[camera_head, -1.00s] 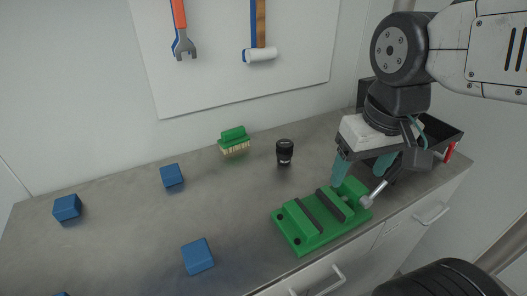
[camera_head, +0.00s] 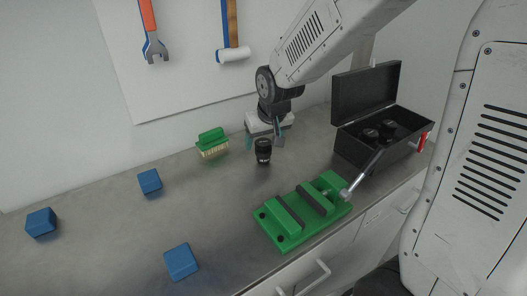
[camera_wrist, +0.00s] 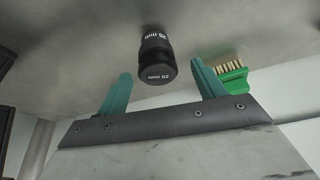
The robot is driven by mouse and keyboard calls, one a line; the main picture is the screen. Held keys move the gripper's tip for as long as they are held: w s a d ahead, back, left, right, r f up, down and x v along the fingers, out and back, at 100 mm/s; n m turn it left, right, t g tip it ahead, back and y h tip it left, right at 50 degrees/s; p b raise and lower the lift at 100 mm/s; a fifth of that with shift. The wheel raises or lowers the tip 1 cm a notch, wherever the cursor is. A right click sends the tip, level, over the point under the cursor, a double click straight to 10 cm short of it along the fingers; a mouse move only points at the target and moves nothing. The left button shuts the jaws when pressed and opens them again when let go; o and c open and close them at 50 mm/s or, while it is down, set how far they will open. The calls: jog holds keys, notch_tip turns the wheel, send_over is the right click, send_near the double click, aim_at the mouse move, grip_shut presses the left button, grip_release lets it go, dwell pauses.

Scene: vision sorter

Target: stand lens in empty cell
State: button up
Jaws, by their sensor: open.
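A black lens (camera_head: 263,151) stands upright on the grey worktop. In the wrist view the lens (camera_wrist: 157,58) shows "25 mm" lettering and lies ahead of the gap between the fingers. My gripper (camera_head: 264,140) is open and empty, just behind and above the lens in the head view; in the wrist view its two teal fingers (camera_wrist: 160,88) are spread apart. A black case (camera_head: 373,150) stands open at the right with its lid up. Dark round lenses (camera_head: 387,128) show inside it. Its cells cannot be made out clearly.
A green vise (camera_head: 303,212) with a metal handle stands in front, between the lens and the near edge. A green brush (camera_head: 212,144) is left of the lens; it also shows in the wrist view (camera_wrist: 233,77). Several blue blocks (camera_head: 150,181) lie to the left.

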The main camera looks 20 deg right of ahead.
aim_at(262, 149)
jog(key=x, duration=0.5)
jog(key=shift+s+d+f, duration=0.1)
jog(key=shift+d+f, duration=0.05)
jog(key=shift+f, duration=0.05)
jog(key=shift+c, duration=0.3)
jog(key=c, duration=1.2)
